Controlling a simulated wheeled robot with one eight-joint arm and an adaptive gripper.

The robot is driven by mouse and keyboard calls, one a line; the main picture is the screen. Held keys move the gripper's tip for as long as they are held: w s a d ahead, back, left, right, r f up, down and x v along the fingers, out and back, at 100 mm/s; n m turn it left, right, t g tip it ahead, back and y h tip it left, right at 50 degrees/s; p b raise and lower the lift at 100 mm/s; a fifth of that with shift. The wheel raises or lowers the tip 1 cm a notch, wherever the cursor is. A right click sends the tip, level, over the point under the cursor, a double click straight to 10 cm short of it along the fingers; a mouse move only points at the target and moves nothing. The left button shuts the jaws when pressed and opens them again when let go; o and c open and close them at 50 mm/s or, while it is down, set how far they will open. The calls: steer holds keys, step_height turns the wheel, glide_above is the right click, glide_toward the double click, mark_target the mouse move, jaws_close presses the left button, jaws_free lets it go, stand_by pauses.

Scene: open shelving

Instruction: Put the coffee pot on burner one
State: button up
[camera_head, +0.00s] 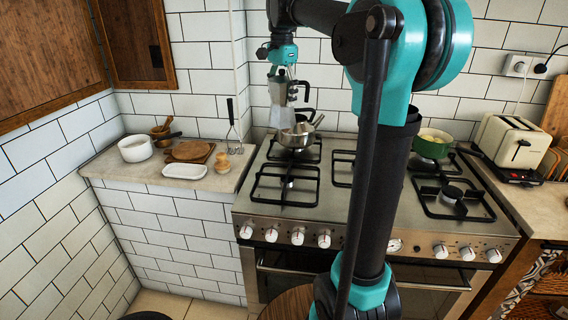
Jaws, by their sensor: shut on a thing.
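The coffee pot (281,98) is a silver stovetop pot with a dark handle on its right. My gripper (283,72) is shut on its upper part and holds it upright. In the picture the pot overlaps the back left of the stove (247,212). A silver kettle (296,138) with a black handle is on the back-left burner, just below the pot in the picture. I cannot tell whether the pot touches the kettle. The front-left burner (289,184) is bare. My arm hides part of the middle and right burners. No burner numbers are readable.
A green pan (431,146) with food stands at the back right of the stove. A toaster (514,143) is on the right counter. The left counter holds a white bowl (135,149), a white dish (184,171), wooden boards (190,151) and a whisk (233,135).

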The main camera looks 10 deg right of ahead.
mark_target(282, 119)
step_height(282, 119, down, 19)
steer(key=shift+f, duration=0.2)
stand_by(0.4)
steer(key=shift+f, duration=0.1)
steer(key=o, duration=1.7)
steer(key=shift+o, duration=0.2)
step_height(282, 119, up, 12)
steer(key=shift+r, duration=0.15)
